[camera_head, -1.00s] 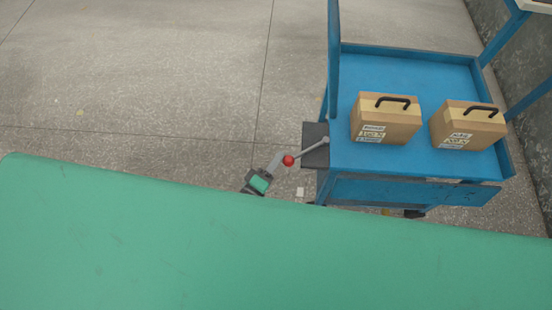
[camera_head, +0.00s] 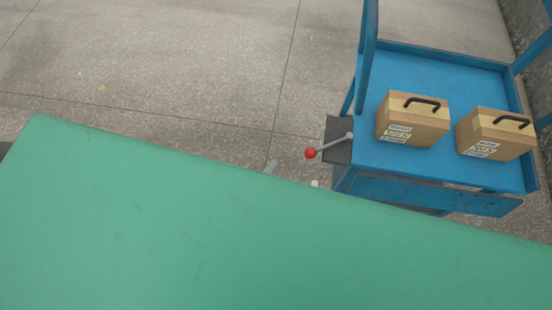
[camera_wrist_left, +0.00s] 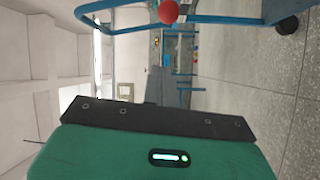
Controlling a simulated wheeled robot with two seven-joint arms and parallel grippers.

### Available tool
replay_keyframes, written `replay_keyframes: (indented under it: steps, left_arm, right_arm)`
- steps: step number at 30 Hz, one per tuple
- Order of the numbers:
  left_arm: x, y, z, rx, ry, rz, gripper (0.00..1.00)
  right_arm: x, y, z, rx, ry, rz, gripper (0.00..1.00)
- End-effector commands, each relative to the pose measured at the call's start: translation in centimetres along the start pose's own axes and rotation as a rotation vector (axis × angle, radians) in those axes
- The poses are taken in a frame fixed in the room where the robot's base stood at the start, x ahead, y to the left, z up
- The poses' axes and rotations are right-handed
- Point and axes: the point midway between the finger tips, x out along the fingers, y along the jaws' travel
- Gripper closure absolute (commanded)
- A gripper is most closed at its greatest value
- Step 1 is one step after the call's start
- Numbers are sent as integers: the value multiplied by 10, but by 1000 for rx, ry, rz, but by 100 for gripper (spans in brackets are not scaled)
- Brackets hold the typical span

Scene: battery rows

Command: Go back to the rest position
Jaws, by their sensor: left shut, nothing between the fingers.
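Only a small grey tip of my left gripper (camera_head: 271,167) shows in the head view, just past the far edge of the green surface, which hides the rest. It is left of the red knob and apart from it. In the left wrist view my gripper (camera_wrist_left: 152,88) has a green body with a dark plate, and its grey fingers are shut and empty. The red knob (camera_head: 310,153) sits on a grey lever at the cart's left side; it also shows at the top of the left wrist view (camera_wrist_left: 168,12). My right gripper is not in view.
A large green surface (camera_head: 150,220) fills the lower head view. Beyond it stands a blue cart (camera_head: 450,75) bearing two brown boxes (camera_head: 412,122) (camera_head: 495,137) with black handles. The concrete floor (camera_head: 170,70) at the left is clear.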

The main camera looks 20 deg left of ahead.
Motion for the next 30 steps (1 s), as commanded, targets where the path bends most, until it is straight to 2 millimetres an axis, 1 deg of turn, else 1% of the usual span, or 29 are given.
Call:
replay_keyframes:
  steps: [20, 23, 25, 29, 30]
  left_arm:
    - [0, -2, 0, 12, -4, -8, 100]
    - [3, -12, 3, 70, -30, -57, 100]
    - [6, -25, 5, 148, -66, -120, 100]
    - [6, -62, 8, 340, -170, -286, 100]
    - [5, -74, 8, 400, -207, -342, 100]
  right_arm:
    - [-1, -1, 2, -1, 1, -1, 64]
    - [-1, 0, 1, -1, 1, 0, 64]
    - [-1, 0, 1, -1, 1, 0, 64]
    - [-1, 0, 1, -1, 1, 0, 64]
    - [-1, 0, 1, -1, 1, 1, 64]
